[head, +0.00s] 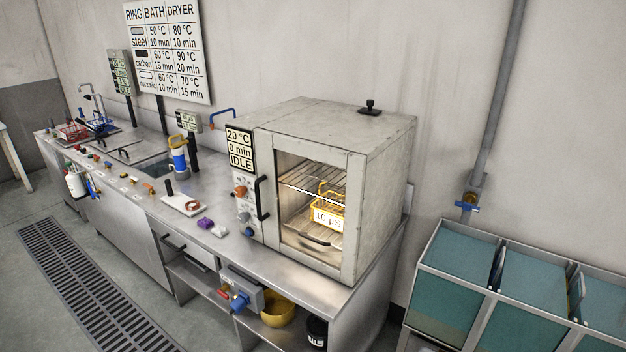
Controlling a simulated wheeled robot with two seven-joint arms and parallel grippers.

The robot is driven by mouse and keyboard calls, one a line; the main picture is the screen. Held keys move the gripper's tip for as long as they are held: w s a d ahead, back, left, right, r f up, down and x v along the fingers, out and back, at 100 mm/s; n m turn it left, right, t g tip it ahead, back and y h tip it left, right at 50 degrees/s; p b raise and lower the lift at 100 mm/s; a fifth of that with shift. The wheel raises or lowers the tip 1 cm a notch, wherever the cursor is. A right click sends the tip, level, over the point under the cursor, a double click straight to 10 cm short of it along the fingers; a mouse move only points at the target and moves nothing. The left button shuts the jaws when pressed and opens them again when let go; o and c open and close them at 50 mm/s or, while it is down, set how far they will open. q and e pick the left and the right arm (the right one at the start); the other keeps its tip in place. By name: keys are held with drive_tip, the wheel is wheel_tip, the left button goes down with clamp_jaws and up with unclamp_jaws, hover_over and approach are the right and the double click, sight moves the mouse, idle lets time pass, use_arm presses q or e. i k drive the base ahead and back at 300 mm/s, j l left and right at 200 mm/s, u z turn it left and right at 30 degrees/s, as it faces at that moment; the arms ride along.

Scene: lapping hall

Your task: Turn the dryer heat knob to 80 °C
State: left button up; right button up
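The dryer (385,190) is a grey box oven on the steel bench, with its glass door (350,165) closed. Its display (239,147) reads 20 °C, 0 min, IDLE. Below the display, the narrow front panel carries an orange knob (240,191), with a further dark control (244,216) under it. The labels by them are too small to read, so I cannot tell for sure which is the heat knob or where it points. Inside, a yellow basket (331,197) with a tag reading 10 µS stands on a wire rack. Neither gripper is in view.
A wall chart (167,50) lists bath and dryer settings, with steel at 80 °C, 10 min for the dryer. A white tray (184,205) and a purple object (205,223) lie left of the dryer. Teal-lidded bins (460,258) stand right. The floor before the bench is clear.

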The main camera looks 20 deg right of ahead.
sight(240, 190)
drive_tip(key=i+j+z, duration=0.3)
drive_tip(key=i, duration=0.15)
drive_tip(key=i+j+z, duration=0.3)
drive_tip(key=i+j, duration=0.1)
drive_tip(key=i, duration=0.05)
